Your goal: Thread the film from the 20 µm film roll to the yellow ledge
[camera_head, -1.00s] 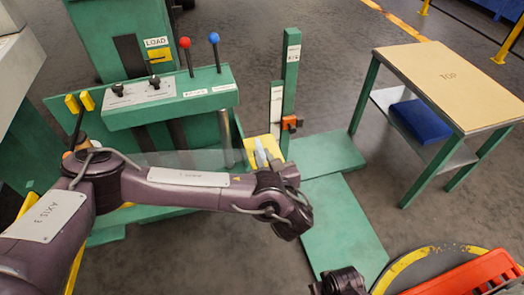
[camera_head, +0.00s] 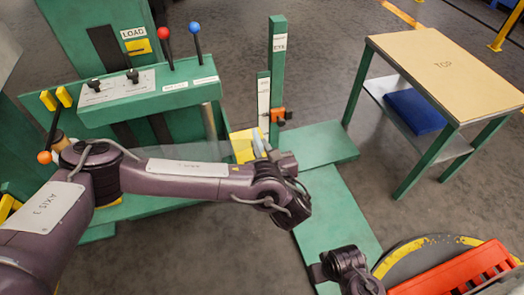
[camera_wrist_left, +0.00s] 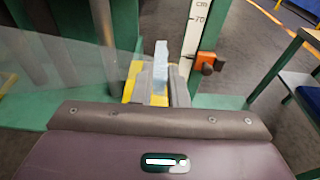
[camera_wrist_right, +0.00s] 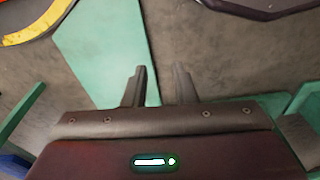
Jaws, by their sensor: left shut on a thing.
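My left gripper (camera_head: 262,146) is shut on the end of the clear film (camera_head: 188,152), beside the yellow ledge (camera_head: 243,147). In the left wrist view, the film (camera_wrist_left: 70,55) stretches left from the left fingers (camera_wrist_left: 160,78) as a see-through sheet. The yellow ledge (camera_wrist_left: 130,82) shows just left of and behind these fingers; I cannot tell whether the film touches it. The film roll cannot be made out clearly past my left arm. My right gripper (camera_wrist_right: 160,85) is open and empty above the floor and a green plate.
A green post with an orange clamp (camera_head: 279,115) and a scale stands just beyond the ledge. A control panel (camera_head: 150,98) with levers is at left. A table (camera_head: 440,68) with a blue item below is at right. A red slatted piece (camera_head: 460,272) lies front right.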

